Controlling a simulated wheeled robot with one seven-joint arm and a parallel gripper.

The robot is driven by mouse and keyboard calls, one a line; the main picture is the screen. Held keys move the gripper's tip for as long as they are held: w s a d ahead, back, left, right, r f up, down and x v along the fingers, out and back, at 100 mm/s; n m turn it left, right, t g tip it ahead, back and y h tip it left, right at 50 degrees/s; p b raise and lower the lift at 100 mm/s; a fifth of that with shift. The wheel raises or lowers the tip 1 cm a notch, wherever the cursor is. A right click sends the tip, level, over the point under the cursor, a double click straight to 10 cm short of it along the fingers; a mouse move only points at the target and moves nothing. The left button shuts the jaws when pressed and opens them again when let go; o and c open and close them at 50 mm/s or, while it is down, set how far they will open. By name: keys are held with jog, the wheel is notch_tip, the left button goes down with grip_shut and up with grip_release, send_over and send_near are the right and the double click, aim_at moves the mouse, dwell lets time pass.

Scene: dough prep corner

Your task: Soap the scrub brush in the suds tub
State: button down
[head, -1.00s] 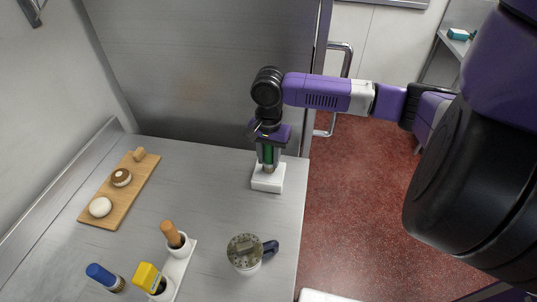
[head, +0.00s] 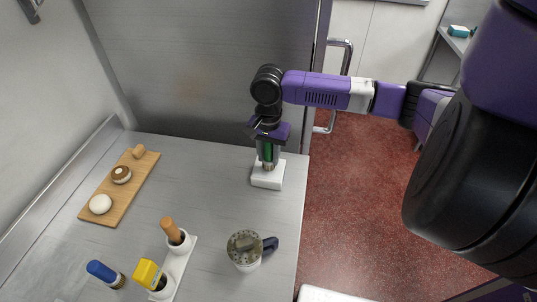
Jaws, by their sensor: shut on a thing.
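My gripper (head: 268,144) points down near the back right corner of the metal table. It is shut on a green-handled brush (head: 267,154), which I take to be the scrub brush. The brush is upright, with its tan lower end down at the small white tub (head: 267,182). The fingers and brush hide part of the tub's top. I cannot tell how deep the bristles sit in it, and no suds can be made out.
A wooden board (head: 131,178) with several small round things lies at left. In front are a white holder (head: 184,256) with orange and yellow handles, a blue-handled brush (head: 104,273) and a lidded metal shaker (head: 245,250). A metal panel (head: 200,70) rises behind. The table's middle is clear.

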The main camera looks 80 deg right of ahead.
jog(key=shift+f, duration=0.45)
dwell(1.1)
jog(key=shift+r, duration=0.1)
jog(key=shift+r, duration=3.5)
